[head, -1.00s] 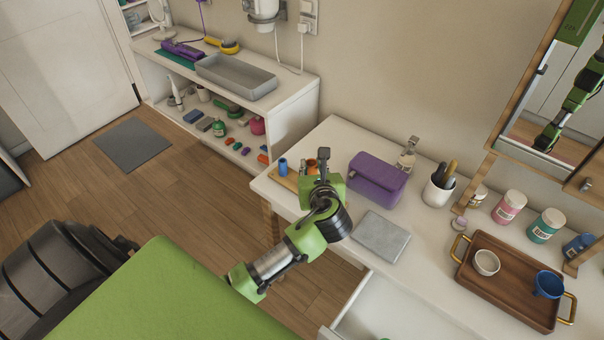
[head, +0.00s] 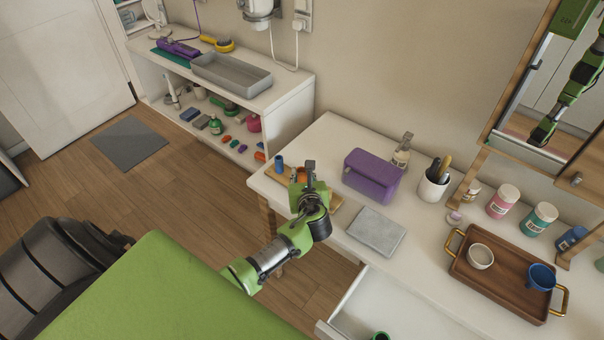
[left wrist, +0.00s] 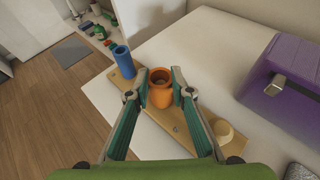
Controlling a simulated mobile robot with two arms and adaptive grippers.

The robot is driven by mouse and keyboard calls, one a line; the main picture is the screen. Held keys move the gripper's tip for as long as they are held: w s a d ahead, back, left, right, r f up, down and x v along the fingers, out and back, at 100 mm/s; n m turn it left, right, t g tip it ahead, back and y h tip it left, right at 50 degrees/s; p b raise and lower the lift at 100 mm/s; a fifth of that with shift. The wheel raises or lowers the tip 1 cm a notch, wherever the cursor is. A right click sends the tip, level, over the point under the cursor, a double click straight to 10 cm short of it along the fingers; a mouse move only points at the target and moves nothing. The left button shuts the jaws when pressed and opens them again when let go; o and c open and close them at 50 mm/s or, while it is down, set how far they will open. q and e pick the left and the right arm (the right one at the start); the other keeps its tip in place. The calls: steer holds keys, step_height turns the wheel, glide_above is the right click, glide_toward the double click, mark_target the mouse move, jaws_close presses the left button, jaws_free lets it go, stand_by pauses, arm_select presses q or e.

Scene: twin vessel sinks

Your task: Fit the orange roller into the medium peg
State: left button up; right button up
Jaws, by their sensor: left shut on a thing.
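The orange roller (left wrist: 160,88) is upright between my left gripper's (left wrist: 160,90) two teal-padded fingers, which are shut on it. It also shows in the head view (head: 301,175), partly behind my left gripper (head: 304,180). It is over the middle of a wooden peg board (left wrist: 183,124). The fingers hide its lower end, so I cannot tell whether it is around the medium peg. A blue roller (left wrist: 122,61) stands upright at the board's far left end. A pale wooden peg (left wrist: 222,130) stands bare at the near right end. My right gripper is not in view.
A purple case (head: 372,178) and a grey slab (head: 376,232) lie right of the board. A bottle (head: 402,152), a brush cup (head: 433,186) and a wooden tray (head: 497,285) stand farther right. An open drawer (head: 375,300) juts out at the front.

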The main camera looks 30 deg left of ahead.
arm_select(q)
steer(key=o, duration=0.7)
steer(key=shift+f, duration=0.1)
steer(key=v, duration=1.2)
steer(key=shift+d, duration=0.1)
